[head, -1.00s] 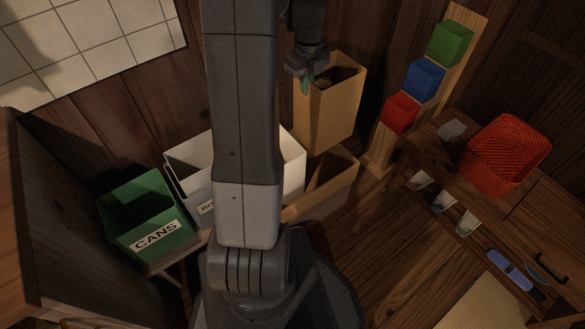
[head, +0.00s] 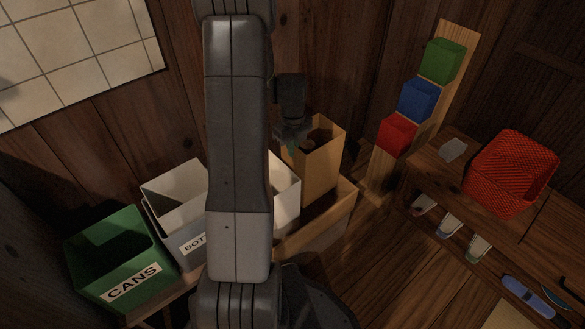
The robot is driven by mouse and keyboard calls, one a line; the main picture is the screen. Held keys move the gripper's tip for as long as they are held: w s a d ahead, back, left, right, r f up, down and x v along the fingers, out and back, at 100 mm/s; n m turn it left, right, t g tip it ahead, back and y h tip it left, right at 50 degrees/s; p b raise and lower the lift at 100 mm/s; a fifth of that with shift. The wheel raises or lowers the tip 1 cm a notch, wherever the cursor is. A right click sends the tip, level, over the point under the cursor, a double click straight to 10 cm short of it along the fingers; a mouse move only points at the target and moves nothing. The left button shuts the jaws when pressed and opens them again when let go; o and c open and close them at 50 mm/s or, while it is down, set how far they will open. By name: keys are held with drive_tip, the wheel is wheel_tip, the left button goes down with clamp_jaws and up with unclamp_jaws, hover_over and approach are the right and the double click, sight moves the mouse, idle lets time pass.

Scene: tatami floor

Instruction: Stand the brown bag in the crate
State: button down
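The brown bag (head: 322,172), tall and open-topped, stands nearly upright at the back. Its lower end is inside the tan crate (head: 322,233), behind the crate's front wall. I cannot tell whether its bottom touches the crate floor. Something round and brownish shows in the bag's dark mouth. My gripper (head: 291,142) points down at the bag's left upper rim and appears shut on it. The fingertips are small and partly dark here. My arm hides part of the crate's left side.
Left of the crate stand a white bin (head: 173,194) marked "BOT…" and a green bin (head: 112,252) marked "CANS". Right are a wooden rack with green, blue (head: 418,98) and red boxes, and a bench with a red basket (head: 510,172). Floor between is clear.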

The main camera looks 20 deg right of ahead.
sight(293, 162)
drive_tip(key=shift+f+b, duration=0.85)
drive_tip(key=shift+f, duration=2.35)
drive_tip(key=shift+f, duration=0.15)
drive_tip(key=c, duration=1.7)
unclamp_jaws()
wheel_tip(293, 162, up, 12)
drive_tip(key=p, duration=0.4)
drive_tip(key=shift+r, duration=0.25)
